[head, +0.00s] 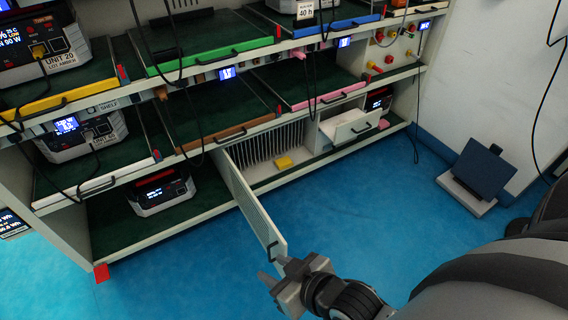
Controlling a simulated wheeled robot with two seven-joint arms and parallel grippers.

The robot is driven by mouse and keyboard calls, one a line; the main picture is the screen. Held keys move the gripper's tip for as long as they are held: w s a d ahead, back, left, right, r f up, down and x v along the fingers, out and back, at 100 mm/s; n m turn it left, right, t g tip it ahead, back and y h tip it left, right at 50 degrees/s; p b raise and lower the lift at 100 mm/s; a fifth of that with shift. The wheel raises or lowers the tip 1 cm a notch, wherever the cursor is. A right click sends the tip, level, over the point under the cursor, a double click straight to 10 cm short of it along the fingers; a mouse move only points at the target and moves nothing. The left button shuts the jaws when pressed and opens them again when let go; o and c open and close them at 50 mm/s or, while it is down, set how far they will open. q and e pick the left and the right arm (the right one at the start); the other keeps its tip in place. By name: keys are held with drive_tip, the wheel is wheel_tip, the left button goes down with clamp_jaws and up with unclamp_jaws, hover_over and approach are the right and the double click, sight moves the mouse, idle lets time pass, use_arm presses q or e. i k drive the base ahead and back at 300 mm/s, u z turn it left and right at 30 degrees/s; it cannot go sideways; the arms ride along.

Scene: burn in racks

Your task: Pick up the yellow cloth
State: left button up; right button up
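A small yellow piece (284,162), which looks like the folded yellow cloth, lies on the floor of a low white compartment (262,173) in the rack. The compartment's ribbed door (250,202) stands swung open toward me, with a dark handle (272,244) near its free end. My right gripper (271,269) is at the bottom middle, close to the door's free end. Its fingers look apart with nothing between them. Whether it touches the door I cannot tell. It is well short of the cloth. My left gripper is not in view.
The rack (120,228) holds several units and coloured pull-out shelves with hanging cables. A white drawer (350,127) sits partly open right of the compartment. A dark panel on a grey base (480,172) stands at the right wall. The blue floor (350,215) before the rack is clear.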

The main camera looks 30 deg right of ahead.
sight(284, 162)
drive_tip(key=z, duration=2.2)
drive_tip(key=i, duration=2.4)
drive_tip(key=u, duration=3.25)
drive_tip(key=i, duration=0.55)
